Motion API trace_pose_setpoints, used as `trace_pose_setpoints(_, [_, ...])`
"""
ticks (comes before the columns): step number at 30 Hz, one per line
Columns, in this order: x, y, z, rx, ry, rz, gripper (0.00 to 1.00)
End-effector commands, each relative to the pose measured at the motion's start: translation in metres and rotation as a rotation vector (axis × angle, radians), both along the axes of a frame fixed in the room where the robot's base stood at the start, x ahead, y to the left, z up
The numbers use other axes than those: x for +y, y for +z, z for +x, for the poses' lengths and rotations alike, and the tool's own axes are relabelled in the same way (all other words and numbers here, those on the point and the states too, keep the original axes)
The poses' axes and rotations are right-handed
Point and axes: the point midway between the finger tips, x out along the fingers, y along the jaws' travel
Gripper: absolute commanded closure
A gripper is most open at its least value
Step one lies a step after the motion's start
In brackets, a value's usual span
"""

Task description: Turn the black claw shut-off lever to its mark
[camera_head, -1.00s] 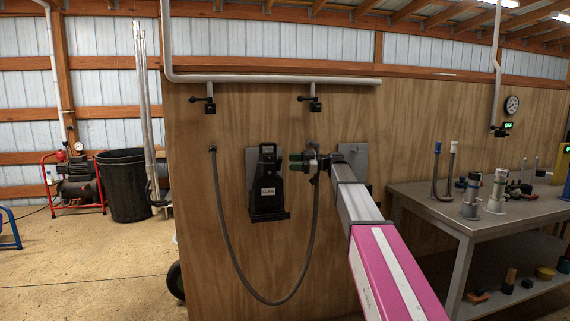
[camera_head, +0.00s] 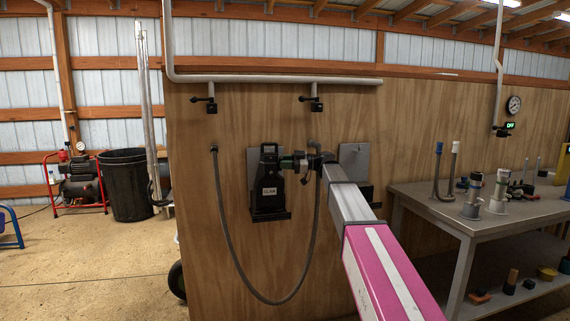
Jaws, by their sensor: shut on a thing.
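The black claw (camera_head: 268,199), with a pale label, hangs on a grey plate on the plywood wall. Two black shut-off levers, left (camera_head: 202,99) and right (camera_head: 305,98), sit on short drops from the grey pipe; both arms point left, roughly level. I cannot tell which one serves the black claw, and their marks are too small to see. My gripper (camera_head: 303,165) is right of the claw and below the right lever. It appears shut on the green-banded hose coupling (camera_head: 287,164), which reaches the claw's right side; whether they are joined is unclear.
A grey hose (camera_head: 262,298) hangs in a loop below the claw. Another grey plate (camera_head: 355,158) is partly behind my arm. A metal workbench (camera_head: 440,205) with tools stands at the right. A black bin (camera_head: 127,188) stands left. The wall around the levers is clear.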

Motion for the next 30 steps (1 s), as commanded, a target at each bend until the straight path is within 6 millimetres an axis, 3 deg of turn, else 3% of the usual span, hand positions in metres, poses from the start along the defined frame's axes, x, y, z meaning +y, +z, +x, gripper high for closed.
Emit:
trace_pose_setpoints(16, [0.004, 0.006, 0.017, 0.413, 0.013, -0.119, 0.97])
trace_pose_setpoints(29, [0.005, 0.006, 0.018, 0.471, 0.014, -0.134, 0.97])
trace_pose_setpoints(30, [0.005, 0.006, 0.018, 0.470, 0.014, -0.134, 0.70])
